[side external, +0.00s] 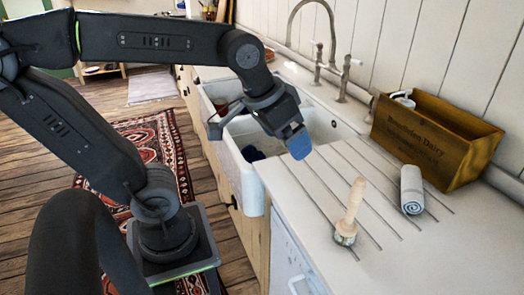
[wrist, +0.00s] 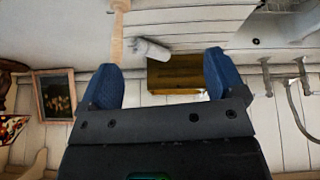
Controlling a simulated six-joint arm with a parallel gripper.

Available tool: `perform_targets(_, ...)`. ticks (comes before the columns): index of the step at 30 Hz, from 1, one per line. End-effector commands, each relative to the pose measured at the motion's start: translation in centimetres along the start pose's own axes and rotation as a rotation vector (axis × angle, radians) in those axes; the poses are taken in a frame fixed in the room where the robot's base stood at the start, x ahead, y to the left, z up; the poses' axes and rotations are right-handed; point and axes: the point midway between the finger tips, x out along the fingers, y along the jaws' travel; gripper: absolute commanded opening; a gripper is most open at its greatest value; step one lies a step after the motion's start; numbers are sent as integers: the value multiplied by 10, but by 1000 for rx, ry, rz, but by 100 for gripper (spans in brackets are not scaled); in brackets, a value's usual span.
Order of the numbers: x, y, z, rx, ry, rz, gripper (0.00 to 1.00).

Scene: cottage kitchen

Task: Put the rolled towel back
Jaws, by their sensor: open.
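A rolled grey-white towel (side external: 412,189) lies on the grooved white counter at the right in the side view, in front of a wooden box. It also shows in the wrist view (wrist: 152,50), above the gap between my fingers. The wooden box (side external: 432,148) has dark lettering and an open top; something white shows at its left end. In the wrist view the box (wrist: 176,76) is seen between my fingertips. My gripper (side external: 297,140) has blue fingertips and hangs over the sink's near right edge, apart from the towel and box. In the wrist view my gripper (wrist: 165,72) is open and empty.
A wooden-handled brush (side external: 350,212) stands on the counter left of the towel. The white sink (side external: 285,125) is beneath my gripper, with a tap (side external: 330,60) behind it. The grooved counter (side external: 325,185) between sink and brush is clear.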

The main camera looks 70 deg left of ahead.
Motion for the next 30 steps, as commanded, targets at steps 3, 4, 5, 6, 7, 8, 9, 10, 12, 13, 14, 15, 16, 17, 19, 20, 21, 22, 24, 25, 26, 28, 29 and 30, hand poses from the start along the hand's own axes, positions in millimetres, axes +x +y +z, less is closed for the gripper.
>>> perform_targets(3, 2, -6, 32, 63, 27, -11, 89)
perform_targets(4, 3, -7, 38, 75, 32, -12, 89)
perform_targets(5, 3, -8, 42, 84, 36, -14, 89)
perform_targets(6, 4, -8, 46, 93, 37, -15, 89)
perform_targets(7, 5, -9, 48, 98, 40, -16, 89)
perform_targets(8, 5, -9, 50, 102, 41, -17, 89)
perform_targets(9, 6, -9, 52, 106, 40, -18, 89)
perform_targets(10, 6, -9, 52, 107, 40, -18, 89)
perform_targets(12, 6, -9, 52, 107, 40, -18, 89)
perform_targets(13, 6, -9, 52, 107, 40, -18, 89)
perform_targets(14, 6, -9, 52, 106, 40, -18, 89)
perform_targets(15, 6, -9, 52, 106, 39, -18, 89)
perform_targets(16, 6, -9, 52, 106, 39, -18, 89)
perform_targets(17, 6, -9, 51, 106, 39, -18, 89)
perform_targets(19, 6, -9, 51, 105, 39, -18, 89)
perform_targets(20, 6, -9, 51, 105, 39, -18, 89)
perform_targets(21, 6, -9, 51, 105, 39, -17, 89)
perform_targets(22, 6, -9, 51, 105, 39, -17, 89)
perform_targets(24, 6, -9, 51, 105, 39, -17, 89)
perform_targets(25, 6, -9, 51, 105, 39, -17, 89)
perform_targets(26, 6, -9, 51, 105, 39, -17, 89)
perform_targets(28, 6, -9, 51, 105, 39, -17, 89)
perform_targets(29, 6, -9, 51, 105, 39, -17, 89)
perform_targets(30, 6, -9, 51, 105, 39, -17, 89)
